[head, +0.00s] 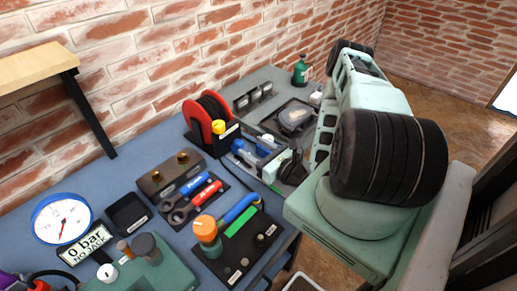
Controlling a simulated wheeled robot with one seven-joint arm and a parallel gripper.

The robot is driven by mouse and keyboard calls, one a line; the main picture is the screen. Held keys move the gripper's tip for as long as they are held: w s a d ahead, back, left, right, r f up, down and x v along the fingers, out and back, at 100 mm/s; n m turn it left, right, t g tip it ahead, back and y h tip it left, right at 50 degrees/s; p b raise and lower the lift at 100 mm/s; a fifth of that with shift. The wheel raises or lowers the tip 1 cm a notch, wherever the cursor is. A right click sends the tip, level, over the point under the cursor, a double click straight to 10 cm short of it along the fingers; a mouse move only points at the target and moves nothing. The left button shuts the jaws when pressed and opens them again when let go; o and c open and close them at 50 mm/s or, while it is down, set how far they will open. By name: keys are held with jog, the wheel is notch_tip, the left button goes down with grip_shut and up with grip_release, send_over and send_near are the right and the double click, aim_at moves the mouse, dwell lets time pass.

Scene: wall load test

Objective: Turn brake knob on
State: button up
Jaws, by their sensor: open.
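A red reel (197,122) with a dark drum stands at the back of the blue-grey bench. A yellow knob (218,126) sits at its front right beside a small white label. The label is too small to read, so I cannot confirm that this is the brake knob. An orange knob (205,228) stands on a black plate nearer the front. My gripper (277,168) is partly visible below my arm, right of the reel and apart from the yellow knob. It is open, and its fingertips are hard to make out among the dark parts there.
A round gauge (62,219), a "0 bar" display (84,245) and a green unit (145,270) are at left. A tool tray (190,193) lies mid-bench. A green bottle (300,70) stands far back. A brick wall runs behind; bare bench lies left of the reel.

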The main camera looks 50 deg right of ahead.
jog(key=shift+s, duration=0.6)
